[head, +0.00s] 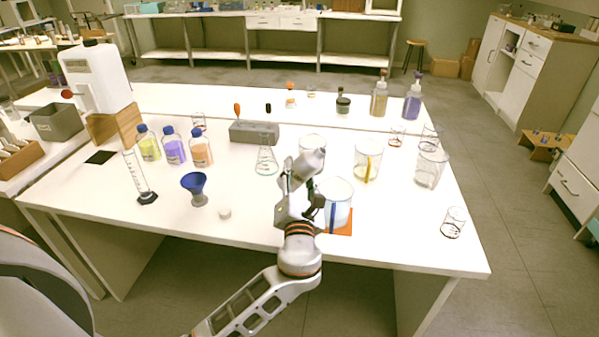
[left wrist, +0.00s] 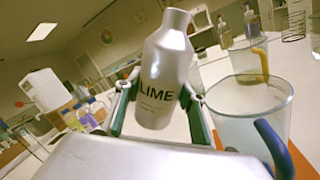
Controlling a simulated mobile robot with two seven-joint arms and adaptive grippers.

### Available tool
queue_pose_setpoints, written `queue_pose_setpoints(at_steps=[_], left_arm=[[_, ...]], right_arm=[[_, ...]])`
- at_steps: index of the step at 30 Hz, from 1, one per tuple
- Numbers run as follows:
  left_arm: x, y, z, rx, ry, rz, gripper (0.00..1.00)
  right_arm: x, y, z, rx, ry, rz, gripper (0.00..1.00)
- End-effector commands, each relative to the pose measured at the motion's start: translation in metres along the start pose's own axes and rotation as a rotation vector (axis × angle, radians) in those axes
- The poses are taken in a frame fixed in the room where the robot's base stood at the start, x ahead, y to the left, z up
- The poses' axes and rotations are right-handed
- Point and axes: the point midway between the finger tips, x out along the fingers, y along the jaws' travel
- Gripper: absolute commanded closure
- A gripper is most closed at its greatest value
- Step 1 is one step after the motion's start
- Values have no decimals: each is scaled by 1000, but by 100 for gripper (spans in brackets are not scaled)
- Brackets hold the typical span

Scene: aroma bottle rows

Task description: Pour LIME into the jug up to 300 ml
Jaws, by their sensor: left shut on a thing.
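The LIME bottle (left wrist: 165,75) is silver-grey with a narrower neck, and its label faces the left wrist camera. My left gripper (head: 303,178) is shut on it, with a finger on each side of the bottle in the left wrist view (left wrist: 158,115). In the head view the bottle (head: 308,163) leans to the right, above the table and beside the jug (head: 341,190). The clear jug has a blue handle and stands on an orange mat (head: 345,228). It also shows in the left wrist view (left wrist: 245,110), right of the bottle and apart from it. My right gripper is not in view.
A yellow-handled jug (head: 367,160) and clear beakers (head: 431,167) stand behind and right. A conical flask (head: 266,160), blue funnel (head: 197,187), measuring cylinder (head: 138,180) and several capped bottles (head: 173,148) stand left. The front right of the white table (head: 400,245) is mostly clear.

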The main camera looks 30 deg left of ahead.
Motion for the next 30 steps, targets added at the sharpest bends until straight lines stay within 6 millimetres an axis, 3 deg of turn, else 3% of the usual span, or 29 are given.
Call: queue_pose_setpoints(at_steps=[30], left_arm=[[-2, -7, -11, 61, -15, 1, 91]], right_arm=[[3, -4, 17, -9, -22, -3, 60]])
